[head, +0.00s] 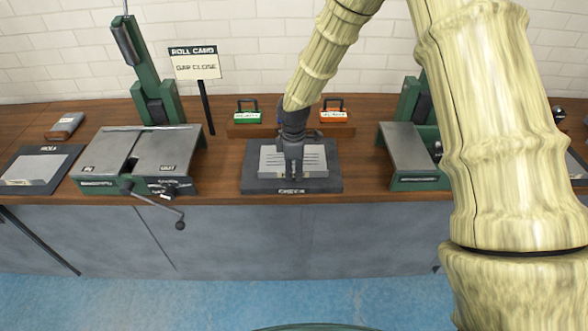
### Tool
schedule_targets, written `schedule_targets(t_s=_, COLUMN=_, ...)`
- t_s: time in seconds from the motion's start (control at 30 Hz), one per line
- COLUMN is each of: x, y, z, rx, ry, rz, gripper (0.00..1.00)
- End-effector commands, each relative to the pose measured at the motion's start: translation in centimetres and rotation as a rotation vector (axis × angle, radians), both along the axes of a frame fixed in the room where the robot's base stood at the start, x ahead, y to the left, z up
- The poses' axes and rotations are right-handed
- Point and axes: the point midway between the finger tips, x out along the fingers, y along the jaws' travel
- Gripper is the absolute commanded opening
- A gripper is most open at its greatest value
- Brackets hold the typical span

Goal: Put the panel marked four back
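A light grey panel (314,160) with several dark lines lies on a dark flat base (327,183) in the middle of the counter. My gripper (291,172) points down over the middle of this panel. It hides part of the panel, and I cannot tell whether it touches it. The fingers are too small and dark to show whether they are open or shut. I cannot read a four on any panel. Another light plate (30,168) lies on a dark base (60,165) at the far left.
A grey machine (160,148) with a crank (180,225) and green post stands left. A similar one (408,155) stands right, partly behind my arm. A sign (195,62), a green box (248,117) and an orange box (334,117) stand behind. A small block (65,126) lies back left.

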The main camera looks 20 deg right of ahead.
Motion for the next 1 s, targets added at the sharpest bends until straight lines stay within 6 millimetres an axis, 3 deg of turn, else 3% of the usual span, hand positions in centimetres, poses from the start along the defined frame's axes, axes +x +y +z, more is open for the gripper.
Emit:
schedule_targets(t_s=0.27, x=0.1, y=0.0, z=1.3, rx=0.001, ry=-0.002, rz=-0.001, gripper=0.27)
schedule_targets(t_s=0.8, x=-0.1, y=0.0, z=9.4, rx=0.001, ry=-0.002, rz=-0.001, gripper=0.27)
schedule_targets(t_s=1.0, x=-0.2, y=0.0, z=11.5, rx=0.0, ry=0.0, rz=-0.001, gripper=0.27)
